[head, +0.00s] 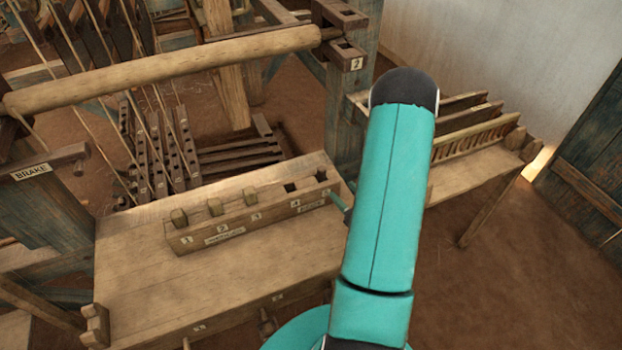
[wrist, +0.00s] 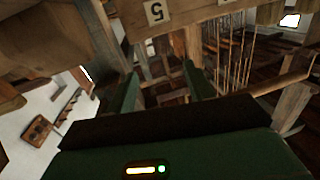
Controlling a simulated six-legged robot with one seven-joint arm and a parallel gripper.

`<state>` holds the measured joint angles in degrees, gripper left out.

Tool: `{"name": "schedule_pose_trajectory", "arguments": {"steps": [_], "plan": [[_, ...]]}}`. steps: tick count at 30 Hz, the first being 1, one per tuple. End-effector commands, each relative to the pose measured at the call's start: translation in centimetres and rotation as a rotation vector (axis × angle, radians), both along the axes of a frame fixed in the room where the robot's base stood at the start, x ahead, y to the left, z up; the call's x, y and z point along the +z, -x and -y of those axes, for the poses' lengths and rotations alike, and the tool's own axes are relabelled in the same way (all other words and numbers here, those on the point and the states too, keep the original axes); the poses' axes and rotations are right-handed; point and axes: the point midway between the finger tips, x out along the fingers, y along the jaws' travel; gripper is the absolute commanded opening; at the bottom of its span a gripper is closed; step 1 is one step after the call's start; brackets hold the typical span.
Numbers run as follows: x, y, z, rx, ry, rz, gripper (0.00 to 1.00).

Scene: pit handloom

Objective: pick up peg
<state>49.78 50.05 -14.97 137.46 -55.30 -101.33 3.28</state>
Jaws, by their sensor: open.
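Two square holes at the rack's right end look empty. My arm hides most of my gripper there; a small green piece (head: 340,203) shows beside the rack's right end. In the wrist view my gripper (wrist: 160,78) has its two green fingers apart with nothing held between them. A wooden face with an upturned 5 label (wrist: 155,13) is just beyond the fingertips. I cannot make out a peg in this view.
The rack stands on a wooden bench (head: 140,270). A thick round beam (head: 170,72) crosses above and behind it, with loom cords at left. A post (head: 352,125) rises behind the rack. A slatted side table (head: 455,180) stands at right. Bare floor lies at lower right.

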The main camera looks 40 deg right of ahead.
Motion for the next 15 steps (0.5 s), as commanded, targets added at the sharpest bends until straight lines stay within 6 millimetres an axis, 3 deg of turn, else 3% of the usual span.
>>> {"name": "schedule_pose_trajectory", "arguments": {"steps": [5, 15], "plan": [[-0.3, 0.9, 0.0, -0.004, -0.023, 0.034, 0.53], [-0.3, -4.1, 0.7, -0.008, -0.020, 0.035, 0.53]]}}
